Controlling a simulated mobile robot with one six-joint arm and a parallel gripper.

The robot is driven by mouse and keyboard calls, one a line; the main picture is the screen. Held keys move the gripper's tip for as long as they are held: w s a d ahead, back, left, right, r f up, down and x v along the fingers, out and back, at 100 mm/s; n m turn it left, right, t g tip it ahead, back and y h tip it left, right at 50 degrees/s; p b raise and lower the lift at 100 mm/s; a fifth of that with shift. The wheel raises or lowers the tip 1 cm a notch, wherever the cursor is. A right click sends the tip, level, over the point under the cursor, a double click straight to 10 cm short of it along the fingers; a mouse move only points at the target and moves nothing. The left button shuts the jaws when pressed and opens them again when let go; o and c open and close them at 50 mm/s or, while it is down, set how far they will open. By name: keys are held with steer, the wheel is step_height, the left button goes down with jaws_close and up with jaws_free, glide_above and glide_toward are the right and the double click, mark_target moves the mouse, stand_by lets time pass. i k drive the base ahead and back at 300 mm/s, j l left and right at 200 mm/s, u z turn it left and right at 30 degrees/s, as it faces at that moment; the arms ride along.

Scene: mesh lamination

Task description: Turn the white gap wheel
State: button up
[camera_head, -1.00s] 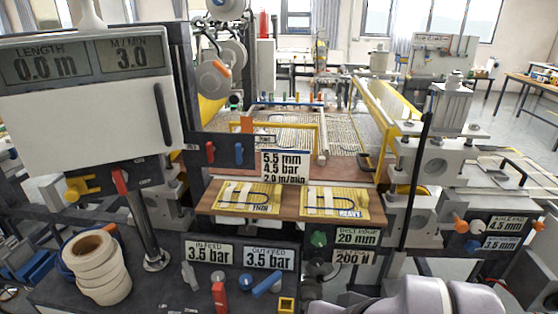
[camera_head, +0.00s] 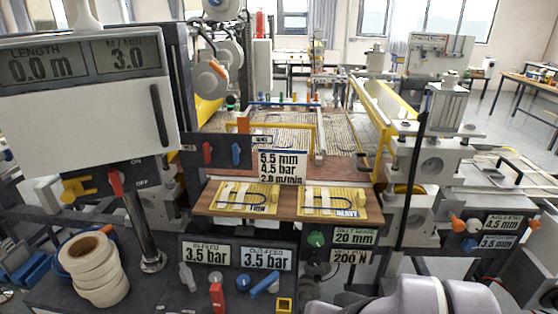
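I cannot make out for certain which part is the white gap wheel. On the right, a dark panel (camera_head: 486,233) carries a 4.5 mm display (camera_head: 503,223) and a 3.5 mm display (camera_head: 496,242). An orange knob (camera_head: 457,224) and a blue knob (camera_head: 470,244) sit at its left side, and another orange knob shows at its right edge. Pale grey roller housings (camera_head: 436,160) stand behind it. My pale arm (camera_head: 420,298) shows at the bottom right. My gripper is not in view.
A dark console with 3.5 bar displays (camera_head: 206,253), levers and a red switch (camera_head: 217,296) fills the front. White tape rolls (camera_head: 97,268) stand at left. A wooden shelf (camera_head: 285,205) with two yellow sample cards crosses the middle. A dark upright post (camera_head: 412,185) stands left of the right panel.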

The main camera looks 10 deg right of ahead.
mark_target(473, 225)
steer(key=l+z, duration=0.2)
steer(key=l, duration=0.25)
steer(key=i+l+z, duration=0.2)
steer(key=l, duration=0.2)
steer(key=i+l+z, duration=0.15)
steer(key=l, duration=0.3)
